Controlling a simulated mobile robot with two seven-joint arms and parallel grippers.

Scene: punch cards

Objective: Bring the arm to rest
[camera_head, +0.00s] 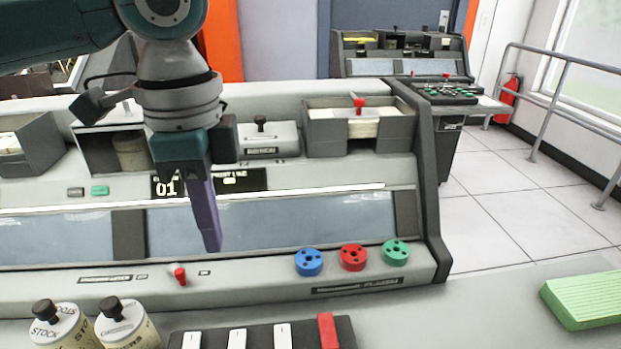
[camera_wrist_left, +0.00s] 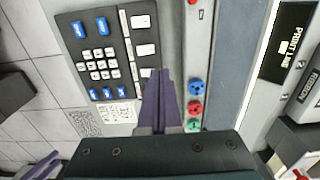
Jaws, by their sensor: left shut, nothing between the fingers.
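My left arm comes in from the upper left in the head view. My left gripper (camera_head: 213,248) points down in front of the console's sloped face, with its purple fingers together and nothing between them. In the left wrist view, the shut fingers (camera_wrist_left: 160,85) reach over the console edge beside the blue, red and green knobs. A purple two-pronged piece (camera_wrist_left: 40,166) at the lower left of the wrist view looks like my right gripper, but its finger state is unclear. The right gripper does not show in the head view.
The console (camera_head: 120,285) carries a blue knob (camera_head: 309,262), a red knob (camera_head: 353,257), a green knob (camera_head: 396,252) and a small red lever (camera_head: 179,274). A green block (camera_head: 585,300) lies right. Open floor (camera_head: 520,210) lies beyond.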

